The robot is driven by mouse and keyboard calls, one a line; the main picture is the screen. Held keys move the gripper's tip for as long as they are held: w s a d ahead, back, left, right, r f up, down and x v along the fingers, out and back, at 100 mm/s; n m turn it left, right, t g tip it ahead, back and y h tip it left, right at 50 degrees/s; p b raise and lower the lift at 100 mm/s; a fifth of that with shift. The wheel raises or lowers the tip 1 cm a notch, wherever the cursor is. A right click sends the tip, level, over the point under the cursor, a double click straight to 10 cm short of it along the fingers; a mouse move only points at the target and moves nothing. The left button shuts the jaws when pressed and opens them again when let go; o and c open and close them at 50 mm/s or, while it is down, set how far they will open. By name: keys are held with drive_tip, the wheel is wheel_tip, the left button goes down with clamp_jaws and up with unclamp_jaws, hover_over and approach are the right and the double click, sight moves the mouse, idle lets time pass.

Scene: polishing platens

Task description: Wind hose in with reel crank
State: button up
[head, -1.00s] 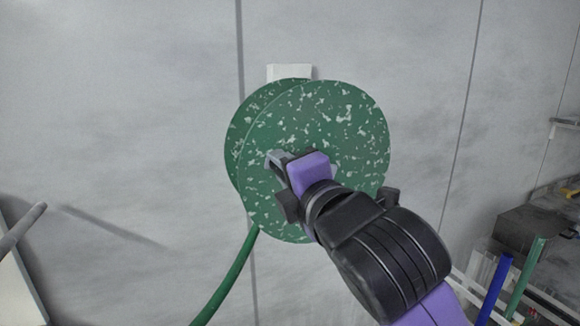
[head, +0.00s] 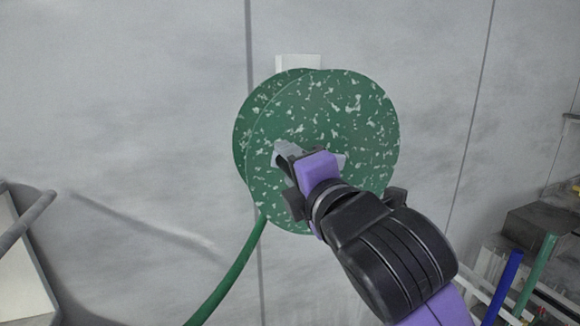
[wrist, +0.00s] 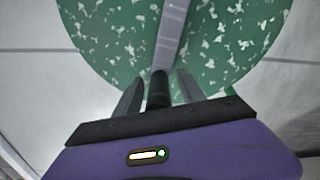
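The hose reel (head: 360,110) is a green disc pair with pale flecks, on the grey wall. A green hose (head: 232,270) hangs from its lower left. In the wrist view a pale grey crank arm (wrist: 172,35) crosses the reel face (wrist: 110,35) and a black crank handle (wrist: 158,90) stands at its near end. My gripper (wrist: 160,78) has one finger on each side of the handle, with a narrow gap showing on both sides. In the head view my gripper (head: 285,152) is at the reel front, left of centre, and hides much of the crank.
A white mounting block (head: 298,62) shows behind the reel top. A grey bar (head: 28,222) and pale panel are at the left edge. Blue (head: 502,285) and green posts and a dark box (head: 540,228) stand at lower right. The wall around the reel is clear.

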drive_tip(key=v, duration=0.7)
drive_tip(key=shift+s+b, duration=0.35)
drive_tip(key=shift+b, duration=0.05)
drive_tip(key=shift+s+d, duration=0.1)
